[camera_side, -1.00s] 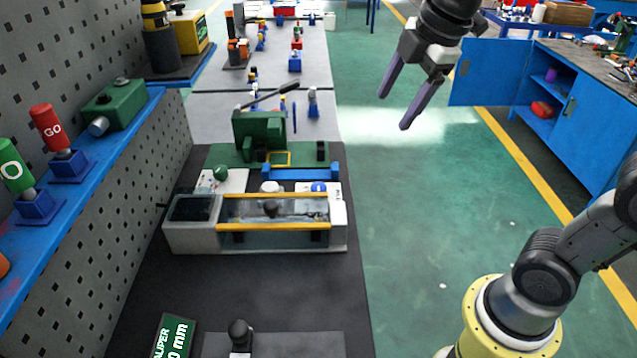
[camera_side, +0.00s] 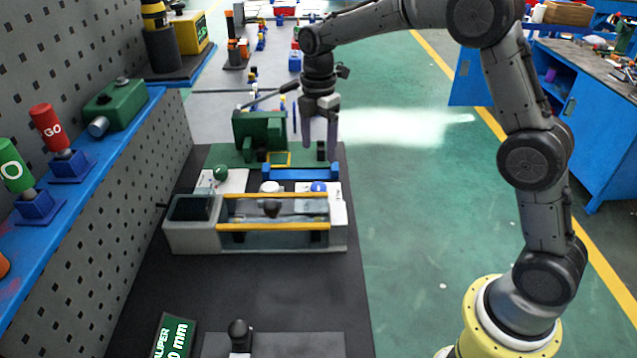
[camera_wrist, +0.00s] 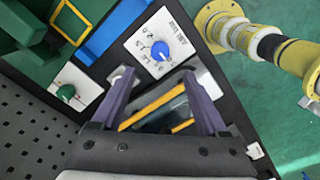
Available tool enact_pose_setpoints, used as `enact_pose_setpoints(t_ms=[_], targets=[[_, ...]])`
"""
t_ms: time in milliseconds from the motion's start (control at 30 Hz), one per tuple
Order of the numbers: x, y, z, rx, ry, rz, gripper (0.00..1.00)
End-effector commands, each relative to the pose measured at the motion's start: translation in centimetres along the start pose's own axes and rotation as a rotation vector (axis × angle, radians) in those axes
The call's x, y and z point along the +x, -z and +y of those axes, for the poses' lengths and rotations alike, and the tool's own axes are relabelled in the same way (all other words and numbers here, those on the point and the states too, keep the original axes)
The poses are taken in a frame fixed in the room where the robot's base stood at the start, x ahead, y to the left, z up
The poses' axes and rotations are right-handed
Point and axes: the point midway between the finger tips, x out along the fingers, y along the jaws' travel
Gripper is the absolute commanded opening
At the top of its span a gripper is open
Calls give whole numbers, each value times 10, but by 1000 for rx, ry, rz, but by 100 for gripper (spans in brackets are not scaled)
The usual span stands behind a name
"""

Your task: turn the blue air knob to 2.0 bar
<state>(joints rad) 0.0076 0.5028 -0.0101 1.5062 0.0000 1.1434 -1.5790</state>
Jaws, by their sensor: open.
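The blue air knob (camera_side: 318,187) sits on a white dial plate at the right rear of the grey fixture. In the wrist view the blue knob (camera_wrist: 159,50) stands on its white plate (camera_wrist: 180,25), printed with scale figures too small to read surely. My gripper (camera_side: 320,150) points down above and behind the knob in the side view. In the wrist view my gripper (camera_wrist: 160,85) shows two purple fingers spread apart with nothing between them. The knob lies beyond the fingertips, untouched. Its exact pointer setting is not clear.
A green knob (camera_side: 220,173) on a white plate stands at the left. The grey fixture (camera_side: 190,238) has yellow bars (camera_side: 272,227) in front of the dial. A blue bar (camera_side: 300,174) and a green machine (camera_side: 258,135) stand behind. Open floor lies to the right.

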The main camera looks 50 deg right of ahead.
Motion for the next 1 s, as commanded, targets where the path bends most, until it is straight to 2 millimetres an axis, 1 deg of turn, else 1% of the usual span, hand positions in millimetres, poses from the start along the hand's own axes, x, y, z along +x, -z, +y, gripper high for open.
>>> enact_pose_setpoints(t_ms=[33,300,500,700,1000], targets=[[11,0,-1,0,5,0,77],[64,0,-2,1,5,0,77],[96,0,-1,1,3,0,77],[111,0,0,1,1,0,77],[114,0,0,1,0,0,77]])
